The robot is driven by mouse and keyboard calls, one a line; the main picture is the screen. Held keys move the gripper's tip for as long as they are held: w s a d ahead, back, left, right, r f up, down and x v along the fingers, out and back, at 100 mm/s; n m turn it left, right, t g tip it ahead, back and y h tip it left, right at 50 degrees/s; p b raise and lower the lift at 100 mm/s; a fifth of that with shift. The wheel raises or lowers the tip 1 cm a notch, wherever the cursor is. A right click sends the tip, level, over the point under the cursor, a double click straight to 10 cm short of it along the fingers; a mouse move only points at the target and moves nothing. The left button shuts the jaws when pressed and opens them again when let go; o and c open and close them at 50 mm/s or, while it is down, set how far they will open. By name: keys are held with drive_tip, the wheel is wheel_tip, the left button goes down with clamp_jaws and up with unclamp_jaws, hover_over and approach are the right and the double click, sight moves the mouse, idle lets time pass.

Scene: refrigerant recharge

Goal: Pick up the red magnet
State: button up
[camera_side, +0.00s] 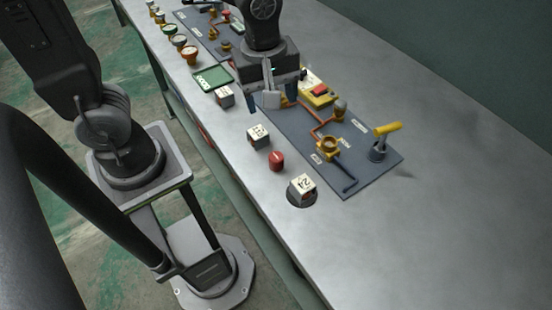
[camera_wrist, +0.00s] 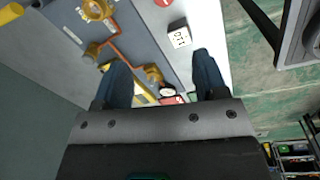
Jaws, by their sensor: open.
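A small red cylinder, which looks like the red magnet (camera_side: 276,160), stands on the grey bench between two white labelled cubes. In the wrist view, part of the red magnet (camera_wrist: 163,2) shows at the top edge. My gripper (camera_side: 277,100) is above the bench, farther back than the magnet and apart from it. In the wrist view, my gripper (camera_wrist: 160,64) has its two dark blue fingers spread with nothing held between them.
White cubes (camera_side: 258,136) and (camera_side: 302,187) stand close on either side of the magnet. A dark panel (camera_side: 358,170) with brass fittings, orange pipes and a yellow-handled valve (camera_side: 386,130) lies to the right. Several jars line the far left edge. The front right bench is clear.

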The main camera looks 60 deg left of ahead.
sight(276, 156)
drive_tip(key=f+n, duration=0.1)
drive_tip(key=f, duration=0.2)
drive_tip(key=d+f+n, duration=0.1)
drive_tip(key=f, duration=0.3)
drive_tip(key=f+n+g, duration=0.1)
drive_tip(key=f, duration=0.3)
drive_tip(key=shift+w+d+f, duration=0.15)
drive_tip(key=shift+w+d, duration=0.15)
drive_tip(key=shift+d, duration=0.1)
drive_tip(key=shift+s+a+f, duration=0.1)
drive_tip(key=shift+s+f, duration=0.05)
drive_tip(key=shift+f, duration=1.15)
drive_tip(key=shift+s+a+f, duration=0.1)
drive_tip(key=shift+f, duration=1.2)
drive_tip(key=shift+d, duration=0.1)
drive_tip(key=shift+c, duration=0.4)
drive_tip(key=c, duration=0.9)
